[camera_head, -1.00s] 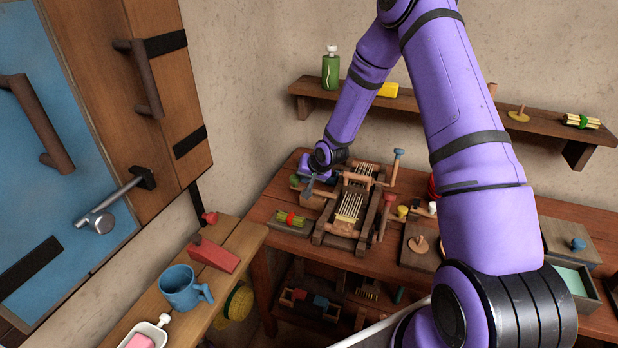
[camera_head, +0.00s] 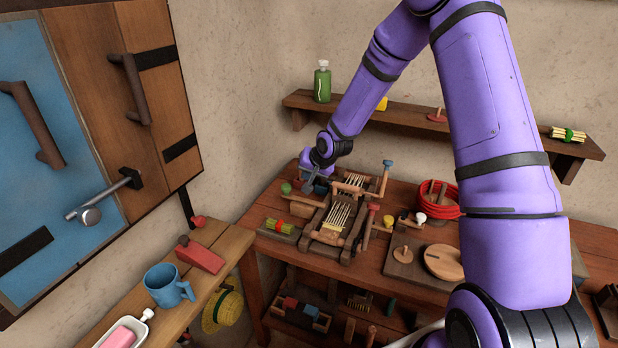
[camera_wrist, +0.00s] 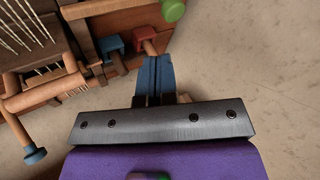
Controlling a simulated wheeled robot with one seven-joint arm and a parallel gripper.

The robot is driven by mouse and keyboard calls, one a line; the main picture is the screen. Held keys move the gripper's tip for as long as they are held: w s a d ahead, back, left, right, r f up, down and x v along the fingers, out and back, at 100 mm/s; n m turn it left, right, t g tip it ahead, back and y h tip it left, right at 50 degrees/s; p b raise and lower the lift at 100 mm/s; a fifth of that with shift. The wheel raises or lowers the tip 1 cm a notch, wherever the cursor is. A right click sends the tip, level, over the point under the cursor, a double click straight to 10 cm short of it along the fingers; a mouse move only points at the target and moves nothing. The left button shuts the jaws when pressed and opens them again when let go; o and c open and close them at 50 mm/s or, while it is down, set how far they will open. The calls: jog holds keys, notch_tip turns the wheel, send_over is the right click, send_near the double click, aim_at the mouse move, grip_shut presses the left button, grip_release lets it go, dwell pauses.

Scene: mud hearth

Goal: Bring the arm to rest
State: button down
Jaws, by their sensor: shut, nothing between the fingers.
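My purple arm reaches over the workbench (camera_head: 470,235). My gripper (camera_head: 309,184) is above the bench's back left part, beside a wooden frame strung with pale cords (camera_head: 338,215). In the wrist view my gripper (camera_wrist: 153,75) shows as two blue fingers close together, with nothing between them. A blue block (camera_wrist: 110,44), a red block (camera_wrist: 145,34) and a green knob (camera_wrist: 172,10) lie beyond the fingertips. I cannot tell how far above the bench the tips are.
A wall shelf (camera_head: 400,115) with a green bottle (camera_head: 322,82) is behind the arm. A red coil (camera_head: 438,197) and round wooden lid (camera_head: 444,262) stand on the bench. A side table (camera_head: 222,240) with a blue mug (camera_head: 168,286) is at left, below the blue-panelled cabinet (camera_head: 160,60).

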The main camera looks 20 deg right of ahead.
dwell(0.4)
jog(key=s+d+r+n+g+h, duration=0.1)
jog(key=s+r+h, duration=0.1)
jog(key=s+r, duration=0.8)
jog(key=s+r+n+h, duration=0.15)
jog(key=s+r, duration=0.45)
jog(key=r, duration=0.7)
jog(key=s+r+n, duration=0.1)
jog(key=s+r, duration=0.3)
jog(key=s, duration=0.9)
jog(key=s+r+n, duration=0.1)
jog(key=s+r, duration=0.4)
jog(key=s, duration=0.8)
jog(key=shift+s+g+y, duration=0.2)
jog(key=shift+g+y, duration=0.2)
jog(key=shift+y, duration=0.05)
jog(key=c, duration=1.8)
grip_release()
jog(key=shift+n, duration=0.25)
